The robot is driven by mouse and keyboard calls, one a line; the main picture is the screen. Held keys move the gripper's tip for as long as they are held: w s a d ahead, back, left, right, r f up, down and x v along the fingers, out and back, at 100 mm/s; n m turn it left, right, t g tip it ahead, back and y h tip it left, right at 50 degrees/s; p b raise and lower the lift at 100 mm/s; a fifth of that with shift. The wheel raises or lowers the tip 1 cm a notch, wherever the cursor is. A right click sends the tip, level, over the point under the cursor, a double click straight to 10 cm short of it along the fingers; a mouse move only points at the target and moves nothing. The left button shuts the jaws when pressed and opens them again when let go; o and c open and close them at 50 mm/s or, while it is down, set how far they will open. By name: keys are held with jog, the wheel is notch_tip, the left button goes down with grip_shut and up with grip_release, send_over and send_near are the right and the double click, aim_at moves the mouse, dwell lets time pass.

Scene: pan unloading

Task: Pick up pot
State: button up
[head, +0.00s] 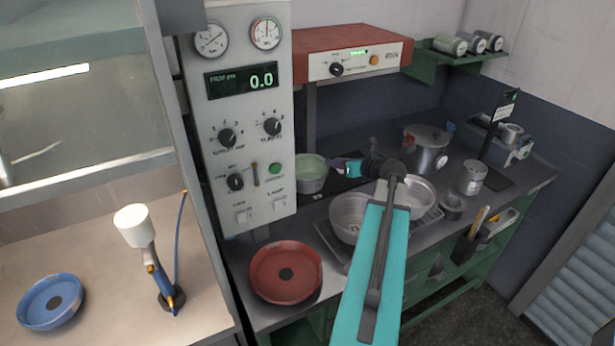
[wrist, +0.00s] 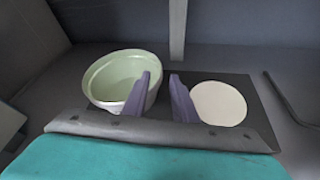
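A pale green pot (head: 312,180), open at the top, stands at the back of the dark bench beside the control panel. It also shows in the wrist view (wrist: 108,80), left of centre. My gripper (head: 343,167) is just right of this pot. In the wrist view its two purple fingers (wrist: 160,92) are apart with nothing held between them. The left finger overlaps the pot's right side; I cannot tell whether it touches. A lidded steel pot (head: 427,152) stands further right on the bench.
A cream disc (wrist: 218,103) lies right of the fingers on a dark plate. Steel pans (head: 348,215) sit in a rack under my arm. A red round pan (head: 285,274) is at the front left. A red-topped unit (head: 352,52) overhangs the back.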

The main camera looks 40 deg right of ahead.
jog(key=shift+w, duration=0.1)
jog(key=shift+p+x, duration=1.15)
jog(key=shift+x, duration=0.85)
jog(key=shift+w+d+f, duration=0.15)
jog(key=shift+w+f, duration=0.1)
jog(key=shift+w, duration=0.2)
grip_shut()
jog(key=shift+s, duration=0.1)
